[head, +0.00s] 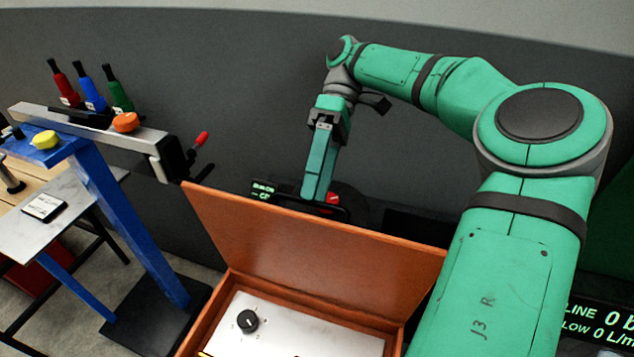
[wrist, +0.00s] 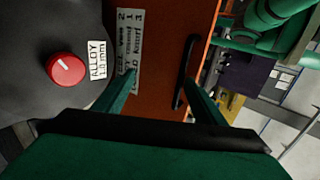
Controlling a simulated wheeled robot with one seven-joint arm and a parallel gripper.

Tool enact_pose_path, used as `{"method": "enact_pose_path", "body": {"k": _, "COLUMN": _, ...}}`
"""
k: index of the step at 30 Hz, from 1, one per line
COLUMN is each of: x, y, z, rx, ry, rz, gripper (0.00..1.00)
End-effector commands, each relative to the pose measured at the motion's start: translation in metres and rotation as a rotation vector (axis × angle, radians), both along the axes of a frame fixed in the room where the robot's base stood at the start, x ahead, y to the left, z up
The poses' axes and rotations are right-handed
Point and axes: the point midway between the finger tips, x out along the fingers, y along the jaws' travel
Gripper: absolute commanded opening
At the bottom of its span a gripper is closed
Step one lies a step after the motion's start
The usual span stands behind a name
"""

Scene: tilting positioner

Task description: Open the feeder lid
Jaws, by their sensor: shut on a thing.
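The feeder is an orange box (head: 213,307) at the bottom centre of the head view. Its orange lid (head: 310,250) stands raised along the far side, its inner face toward the head camera. My gripper (head: 315,198) is behind the lid's upper edge, pointing down, its fingertips partly hidden. In the wrist view the lid's outer face (wrist: 160,75) carries a printed label and a black bar handle (wrist: 186,72).
Inside the box is a pale panel with a black knob (head: 248,321). A blue stand (head: 125,220) with a grey rail holds coloured torches at left. A red knob (wrist: 66,69) sits on a dark unit beside the lid. A dark wall stands behind.

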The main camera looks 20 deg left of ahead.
Motion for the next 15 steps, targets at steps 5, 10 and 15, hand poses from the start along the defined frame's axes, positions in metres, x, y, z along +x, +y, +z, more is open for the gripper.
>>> {"method": "enact_pose_path", "body": {"k": 5, "x": 0.0019, "y": -0.0011, "z": -0.0058, "rx": -0.005, "ry": -0.006, "rz": -0.006, "gripper": 0.46}}
{"method": "enact_pose_path", "body": {"k": 10, "x": 0.0013, "y": -0.0010, "z": -0.0055, "rx": -0.005, "ry": -0.008, "rz": -0.007, "gripper": 0.45}}
{"method": "enact_pose_path", "body": {"k": 15, "x": -0.0047, "y": -0.0010, "z": -0.0044, "rx": -0.001, "ry": -0.027, "rz": -0.005, "gripper": 0.45}}
